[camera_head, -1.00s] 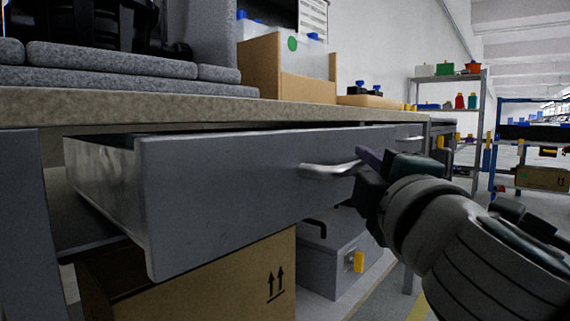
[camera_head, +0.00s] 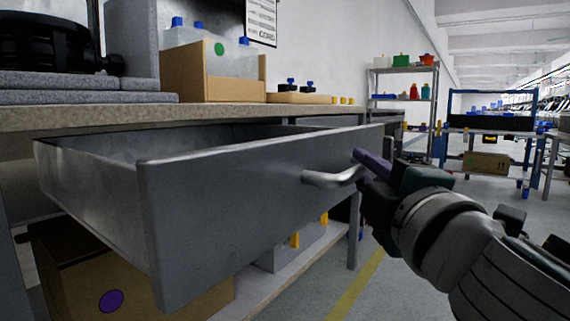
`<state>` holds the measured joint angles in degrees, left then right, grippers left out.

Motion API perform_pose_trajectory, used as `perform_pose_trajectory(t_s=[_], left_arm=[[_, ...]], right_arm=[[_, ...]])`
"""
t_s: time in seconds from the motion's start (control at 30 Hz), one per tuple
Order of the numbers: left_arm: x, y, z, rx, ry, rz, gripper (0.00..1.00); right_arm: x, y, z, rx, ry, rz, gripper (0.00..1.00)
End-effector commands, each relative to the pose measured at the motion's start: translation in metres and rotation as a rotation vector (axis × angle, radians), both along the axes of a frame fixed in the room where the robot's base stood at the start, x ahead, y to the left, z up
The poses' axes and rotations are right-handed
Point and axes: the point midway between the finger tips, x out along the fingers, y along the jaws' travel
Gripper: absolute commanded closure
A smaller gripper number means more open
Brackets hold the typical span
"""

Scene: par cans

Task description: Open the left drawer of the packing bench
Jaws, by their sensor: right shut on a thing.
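The grey metal drawer (camera_head: 240,205) of the packing bench (camera_head: 60,118) stands pulled well out under the worktop, and its inside shows empty in the part I can see. Its silver bar handle (camera_head: 330,178) is on the front panel toward the right. My right gripper (camera_head: 366,172) comes in from the right and is shut on the handle; a purple finger shows at the bar. My left gripper is not in view.
A cardboard box (camera_head: 75,285) with a purple dot sits on the lower shelf under the drawer. A cardboard bin (camera_head: 205,80) and grey foam stand on the worktop. Shelving (camera_head: 436,110) stands at the back right. Floor with a yellow line (camera_head: 352,290) is free to the right.

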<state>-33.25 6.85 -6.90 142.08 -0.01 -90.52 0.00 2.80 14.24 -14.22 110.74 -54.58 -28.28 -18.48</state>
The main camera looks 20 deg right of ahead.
Motion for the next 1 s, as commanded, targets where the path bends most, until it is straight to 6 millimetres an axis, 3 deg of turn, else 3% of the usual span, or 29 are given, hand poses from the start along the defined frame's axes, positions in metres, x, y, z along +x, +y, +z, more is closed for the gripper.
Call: perform_pose_trajectory(t_s=[0.33,0.37,0.6,0.87,1.0], left_arm=[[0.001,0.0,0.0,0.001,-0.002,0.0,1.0],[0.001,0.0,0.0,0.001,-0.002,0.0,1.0],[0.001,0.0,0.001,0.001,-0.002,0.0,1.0],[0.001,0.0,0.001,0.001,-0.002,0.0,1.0],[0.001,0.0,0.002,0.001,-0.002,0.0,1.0]], right_arm=[[0.0,0.0,0.0,0.0,-0.001,0.0,1.0],[0.0,0.0,0.0,0.0,-0.001,-0.001,0.78],[0.0,0.0,0.0,0.0,-0.001,-0.001,0.51],[-0.001,0.0,0.0,0.0,0.0,-0.001,0.5],[-0.01,0.001,-0.002,0.002,0.003,0.0,0.5]])
